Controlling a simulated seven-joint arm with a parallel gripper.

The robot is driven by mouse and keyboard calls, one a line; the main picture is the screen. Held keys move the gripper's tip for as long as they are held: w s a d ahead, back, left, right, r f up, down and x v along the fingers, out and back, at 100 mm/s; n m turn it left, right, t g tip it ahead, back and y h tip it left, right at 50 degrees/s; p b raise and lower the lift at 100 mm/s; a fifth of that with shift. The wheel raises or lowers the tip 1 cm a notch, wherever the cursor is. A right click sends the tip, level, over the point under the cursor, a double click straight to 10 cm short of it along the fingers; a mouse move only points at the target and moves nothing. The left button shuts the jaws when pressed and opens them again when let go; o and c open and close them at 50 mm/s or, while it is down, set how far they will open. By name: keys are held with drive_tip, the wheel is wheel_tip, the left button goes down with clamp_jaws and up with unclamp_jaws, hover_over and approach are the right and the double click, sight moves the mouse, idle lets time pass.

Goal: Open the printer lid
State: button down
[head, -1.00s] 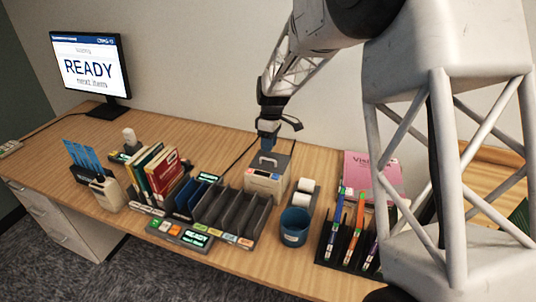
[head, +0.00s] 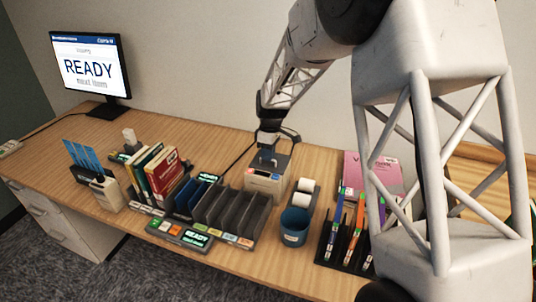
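The printer (head: 264,181) is a small box with a cream front and a dark grey lid (head: 280,162) on top. It stands on the desk behind the slotted sorter, and its lid looks shut. My gripper (head: 267,157) points down at the top of the printer, over the left part of the lid. It is too small and dark to tell whether the fingers touch the lid or are open.
A dark slotted sorter (head: 233,212) stands in front of the printer, with books (head: 163,170) to its left. A blue cup (head: 294,227) and white rolls (head: 303,192) are right of the printer. A pen tray (head: 345,245) stands farther right. A monitor (head: 90,66) is at the back left.

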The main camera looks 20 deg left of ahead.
drive_tip(key=shift+w+r, duration=0.15)
idle(0.4)
drive_tip(key=shift+w+r+g, duration=0.55)
drive_tip(key=shift+w+g, duration=0.1)
drive_tip(key=shift+g, duration=0.55)
drive_tip(key=shift+w+r+g, duration=0.5)
drive_tip(key=shift+w+g, duration=0.1)
drive_tip(key=shift+g, duration=0.6)
drive_tip(key=shift+w+r, duration=0.3)
drive_tip(key=shift+w, duration=0.2)
drive_tip(key=shift+w+r, duration=0.1)
drive_tip(key=shift+w, duration=1)
drive_tip(key=w+f+g, duration=0.1)
drive_tip(key=w+g, duration=0.2)
drive_tip(key=w, duration=0.3)
drive_tip(key=shift+f, duration=0.3)
